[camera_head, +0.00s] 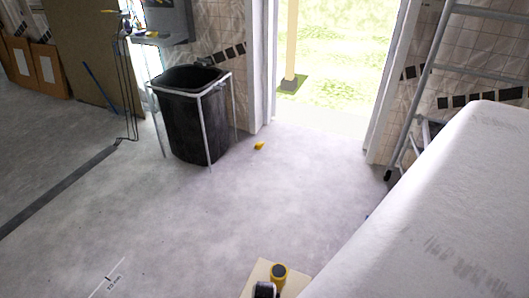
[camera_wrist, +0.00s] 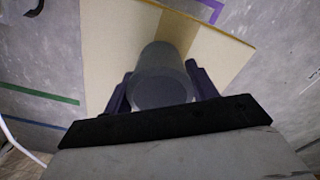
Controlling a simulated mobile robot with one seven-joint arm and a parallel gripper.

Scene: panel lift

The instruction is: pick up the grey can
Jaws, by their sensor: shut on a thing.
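The grey can (camera_wrist: 162,84) is in the middle of the wrist view, with its round end toward the camera. My gripper (camera_wrist: 159,76) has one dark finger on each side of the can and is shut on it. Behind the can is a tan board (camera_wrist: 115,45). I cannot tell whether the can touches the board or is held off it. I cannot make out the can in the head view.
The head view shows a pale board (camera_head: 254,278) with a yellow-and-black item (camera_head: 279,271) at the bottom edge. A black bin (camera_head: 190,120) in a white frame stands left of the open doorway. A large white block (camera_head: 440,210) fills the right; the middle floor is mostly clear.

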